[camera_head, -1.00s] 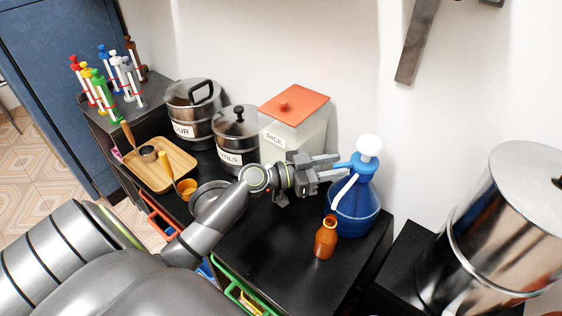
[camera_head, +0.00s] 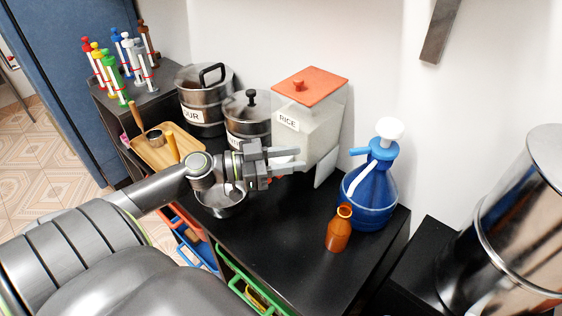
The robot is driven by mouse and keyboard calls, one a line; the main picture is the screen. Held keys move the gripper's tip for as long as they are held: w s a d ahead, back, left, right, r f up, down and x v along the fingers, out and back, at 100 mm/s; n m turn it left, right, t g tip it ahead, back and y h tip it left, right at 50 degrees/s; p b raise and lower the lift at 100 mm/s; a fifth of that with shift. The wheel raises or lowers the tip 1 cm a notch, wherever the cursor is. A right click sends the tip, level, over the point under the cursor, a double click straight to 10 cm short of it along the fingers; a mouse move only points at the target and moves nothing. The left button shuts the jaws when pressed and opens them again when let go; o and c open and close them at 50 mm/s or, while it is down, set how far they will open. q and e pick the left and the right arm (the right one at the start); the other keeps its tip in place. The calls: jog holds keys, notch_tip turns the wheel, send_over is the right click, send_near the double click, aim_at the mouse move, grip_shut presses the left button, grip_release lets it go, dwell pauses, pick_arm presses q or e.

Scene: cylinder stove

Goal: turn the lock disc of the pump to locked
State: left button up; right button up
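The pump is a blue bottle (camera_head: 369,196) with a white knob (camera_head: 389,130) on top and a blue spout pointing left. It stands upright at the right end of the black counter. A blue collar (camera_head: 383,151) sits under the knob; I cannot tell which part is the lock disc or how it is set. My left gripper (camera_head: 299,159) is open and empty, its fingers pointing right in front of the rice container. It is left of the pump and apart from it. My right gripper is not in view.
A brown bottle (camera_head: 338,229) stands just in front of the pump. The rice container (camera_head: 308,120), metal pots (camera_head: 205,98) and a small bowl (camera_head: 221,203) surround my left gripper. A large metal cylinder (camera_head: 515,215) stands at right. The counter's front middle is clear.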

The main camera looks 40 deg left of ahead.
pick_arm(q)
jog(key=shift+v, duration=0.9)
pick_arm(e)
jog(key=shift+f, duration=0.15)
